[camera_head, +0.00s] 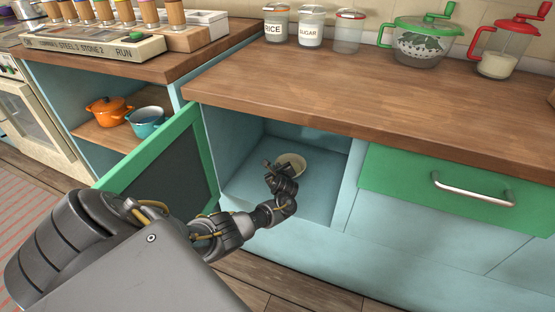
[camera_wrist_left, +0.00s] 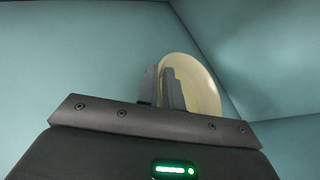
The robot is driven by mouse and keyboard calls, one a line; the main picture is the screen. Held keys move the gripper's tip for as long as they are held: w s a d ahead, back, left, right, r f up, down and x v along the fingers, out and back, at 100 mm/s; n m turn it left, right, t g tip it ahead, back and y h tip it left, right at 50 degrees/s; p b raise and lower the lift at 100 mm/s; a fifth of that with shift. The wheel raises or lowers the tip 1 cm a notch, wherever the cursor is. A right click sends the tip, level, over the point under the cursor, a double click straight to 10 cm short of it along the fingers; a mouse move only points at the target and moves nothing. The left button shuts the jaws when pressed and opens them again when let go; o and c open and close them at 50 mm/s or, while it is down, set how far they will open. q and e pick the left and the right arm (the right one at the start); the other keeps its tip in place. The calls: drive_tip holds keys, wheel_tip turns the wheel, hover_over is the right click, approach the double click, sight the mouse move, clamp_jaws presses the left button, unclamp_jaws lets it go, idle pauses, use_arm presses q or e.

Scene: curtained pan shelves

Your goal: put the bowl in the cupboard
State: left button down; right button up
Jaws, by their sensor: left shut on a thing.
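The cream bowl (camera_head: 291,163) is inside the open teal cupboard (camera_head: 315,205), toward its back. My left arm reaches in from the left, and my left gripper (camera_head: 277,170) is shut on the bowl's near rim. In the left wrist view the bowl (camera_wrist_left: 195,85) shows tilted behind the fingers of my left gripper (camera_wrist_left: 172,88), near an inner corner of the cupboard. I cannot tell whether the bowl touches the cupboard floor. My right gripper is not in view.
The open green door (camera_head: 155,165) stands left of the cupboard opening, close to my left arm. A wooden counter (camera_head: 370,95) overhangs the cupboard. A closed green drawer (camera_head: 450,190) is at right. An orange pot (camera_head: 106,110) and a blue pot (camera_head: 146,121) sit on the left shelf.

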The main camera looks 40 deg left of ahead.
use_arm(q)
drive_tip(key=shift+r, duration=0.1)
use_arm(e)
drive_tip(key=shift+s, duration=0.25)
use_arm(q)
drive_tip(key=shift+f, duration=0.25)
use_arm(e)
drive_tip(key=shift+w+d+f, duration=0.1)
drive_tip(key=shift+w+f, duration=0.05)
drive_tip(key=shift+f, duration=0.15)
use_arm(q)
drive_tip(key=c, duration=1.6)
unclamp_jaws()
drive_tip(key=shift+o, duration=0.6)
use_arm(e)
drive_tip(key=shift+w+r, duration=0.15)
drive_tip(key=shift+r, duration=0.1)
